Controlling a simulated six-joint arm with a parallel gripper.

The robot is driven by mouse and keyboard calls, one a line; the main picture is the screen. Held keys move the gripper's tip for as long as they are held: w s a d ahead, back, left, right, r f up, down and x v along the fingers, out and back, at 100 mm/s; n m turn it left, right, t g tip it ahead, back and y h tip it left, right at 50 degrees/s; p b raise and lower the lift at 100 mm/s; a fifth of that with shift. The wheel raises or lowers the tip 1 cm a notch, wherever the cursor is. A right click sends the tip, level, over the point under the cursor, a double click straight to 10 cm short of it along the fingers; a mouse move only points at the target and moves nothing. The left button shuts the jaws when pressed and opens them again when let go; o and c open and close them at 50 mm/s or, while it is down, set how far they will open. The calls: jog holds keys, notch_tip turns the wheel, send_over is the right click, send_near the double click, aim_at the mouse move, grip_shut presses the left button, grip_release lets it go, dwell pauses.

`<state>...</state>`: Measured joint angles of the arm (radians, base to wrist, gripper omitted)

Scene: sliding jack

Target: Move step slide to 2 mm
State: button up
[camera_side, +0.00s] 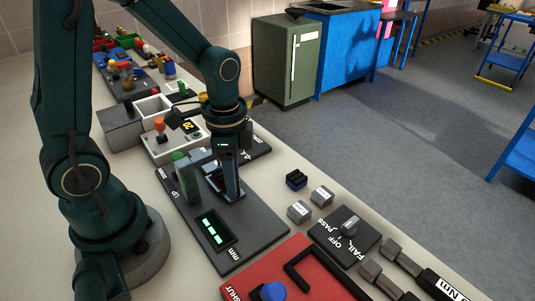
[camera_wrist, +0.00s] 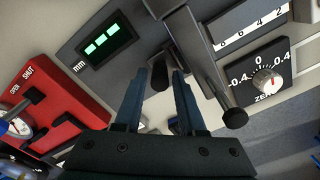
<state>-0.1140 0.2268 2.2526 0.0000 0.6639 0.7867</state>
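The dark grey jack panel (camera_side: 250,240) lies on the bench in the side view, with a lit green mm display (camera_side: 213,232) that also shows in the wrist view (camera_wrist: 105,45). A scale strip with printed numbers (camera_wrist: 250,25) is at the wrist view's top right. A dark lever with a round end (camera_wrist: 210,75) crosses right of my fingers. Contact is unclear, and the step slide's exact position cannot be told.
A zero knob (camera_wrist: 266,82) is at the wrist view's right. A red panel (camera_side: 290,270) with a black handle is in front. Small grey blocks (camera_side: 300,211) and an off/pass/fail switch (camera_side: 348,228) stand to the right.

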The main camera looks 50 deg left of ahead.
jog(key=shift+f, duration=0.4)
grip_shut()
dwell(1.2)
